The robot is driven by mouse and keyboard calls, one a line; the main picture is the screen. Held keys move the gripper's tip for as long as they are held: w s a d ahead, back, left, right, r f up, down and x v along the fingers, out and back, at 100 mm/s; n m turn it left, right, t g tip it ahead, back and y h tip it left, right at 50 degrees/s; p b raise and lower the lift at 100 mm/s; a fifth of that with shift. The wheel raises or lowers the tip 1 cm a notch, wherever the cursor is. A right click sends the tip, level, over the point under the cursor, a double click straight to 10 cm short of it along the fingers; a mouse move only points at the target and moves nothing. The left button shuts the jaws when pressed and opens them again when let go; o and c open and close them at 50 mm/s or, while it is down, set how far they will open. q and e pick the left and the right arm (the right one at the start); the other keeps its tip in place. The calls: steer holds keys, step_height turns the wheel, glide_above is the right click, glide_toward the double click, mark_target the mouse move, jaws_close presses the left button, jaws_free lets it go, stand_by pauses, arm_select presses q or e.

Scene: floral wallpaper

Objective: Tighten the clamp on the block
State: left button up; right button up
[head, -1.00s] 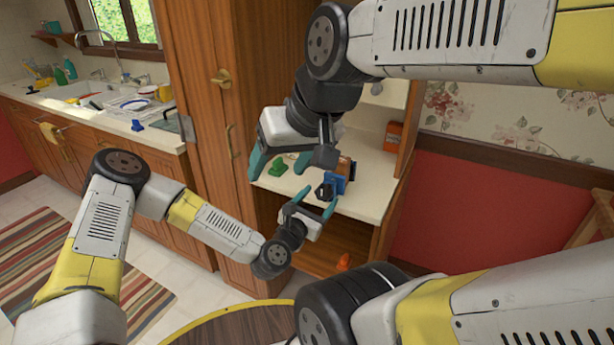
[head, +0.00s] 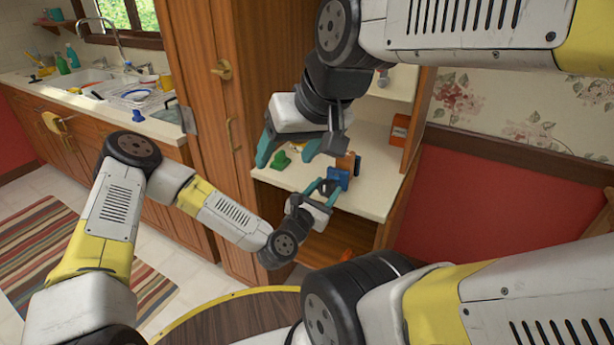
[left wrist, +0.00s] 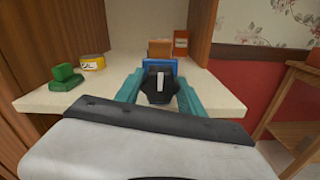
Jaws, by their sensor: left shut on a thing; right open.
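The blue clamp (head: 340,178) stands on the cream shelf top near its front edge, against an orange-brown block (head: 346,161). In the left wrist view the blue clamp (left wrist: 177,68) faces me, with the block (left wrist: 160,47) behind it. Its black knob (left wrist: 148,91) has a white bar. My left gripper (head: 326,186) is shut on this knob, its teal fingers on both sides of it. My right gripper (head: 288,153) is open and empty above the shelf, up and left of the clamp, and partly covers the area behind.
A green object (left wrist: 65,78) and a yellow roll (left wrist: 92,62) lie left of the clamp. An orange box (head: 399,128) stands at the back right. A tall wooden cabinet (head: 205,90) borders the shelf on the left. A wooden stand (left wrist: 290,105) is at right.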

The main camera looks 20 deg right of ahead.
arm_select(q)
steer(key=shift+m, duration=0.3)
steer(key=m, duration=0.3)
steer(key=shift+m, duration=0.4)
steer(key=m, duration=0.3)
steer(key=shift+m, duration=0.3)
steer(key=m, duration=0.3)
steer(key=shift+m, duration=0.3)
steer(key=m, duration=0.4)
steer(key=shift+s+m, duration=0.1)
steer(key=shift+m, duration=0.2)
steer(key=m, duration=0.3)
steer(key=shift+m, duration=0.3)
steer(key=m, duration=0.4)
steer(key=shift+m, duration=0.3)
steer(key=m, duration=0.4)
steer(key=shift+f, duration=0.1)
steer(key=shift+m, duration=1.6)
